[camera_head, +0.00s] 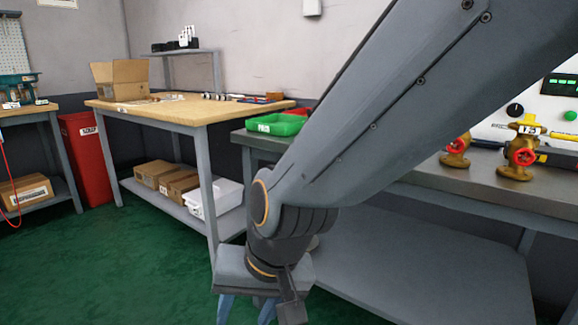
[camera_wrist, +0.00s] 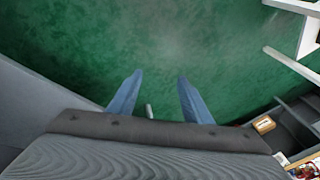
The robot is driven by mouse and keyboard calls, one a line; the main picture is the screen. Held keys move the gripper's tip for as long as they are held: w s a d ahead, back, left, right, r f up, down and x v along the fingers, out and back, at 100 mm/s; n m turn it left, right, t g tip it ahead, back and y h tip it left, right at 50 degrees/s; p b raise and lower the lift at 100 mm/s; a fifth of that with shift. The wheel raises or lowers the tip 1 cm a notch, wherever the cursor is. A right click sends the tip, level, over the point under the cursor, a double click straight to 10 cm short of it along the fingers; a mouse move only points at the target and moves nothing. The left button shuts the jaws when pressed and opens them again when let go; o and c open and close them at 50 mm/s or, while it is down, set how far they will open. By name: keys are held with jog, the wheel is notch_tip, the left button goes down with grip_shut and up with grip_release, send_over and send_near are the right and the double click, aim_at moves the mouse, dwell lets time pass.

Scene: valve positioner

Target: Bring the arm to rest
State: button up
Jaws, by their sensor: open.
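My gripper (camera_wrist: 155,85) shows in the wrist view with its two blue fingers spread apart. Only green floor shows between and beyond the fingertips, and nothing is held. In the head view my arm reaches down from the upper right across the picture. My gripper (camera_head: 246,312) hangs at its lower end, pointing down in front of the benches, with the fingertips cut off by the bottom edge.
A grey bench (camera_head: 480,195) with brass valves (camera_head: 519,158) and a green tray (camera_head: 276,124) stands behind my arm. A wooden-topped bench (camera_head: 205,112) stands left of it, with a red bin (camera_head: 86,157) beside it. The green floor (camera_head: 120,270) at lower left is clear.

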jog(key=s+d+f+n+g+h, duration=0.1)
jog(key=s+d+n+g+h, duration=0.15)
jog(key=s+d+n, duration=0.3)
jog(key=d+r+m+p, duration=0.3)
jog(key=d+r+p, duration=0.7)
jog(key=r+p, duration=0.3)
jog(key=d+r+m+h+p, duration=0.1)
jog(key=d+r+m+p, duration=0.3)
jog(key=d+r+p, duration=0.6)
jog(key=shift+s+d+r+p, duration=0.4)
jog(key=shift+r+p, duration=0.95)
jog(key=shift+p, duration=2.6)
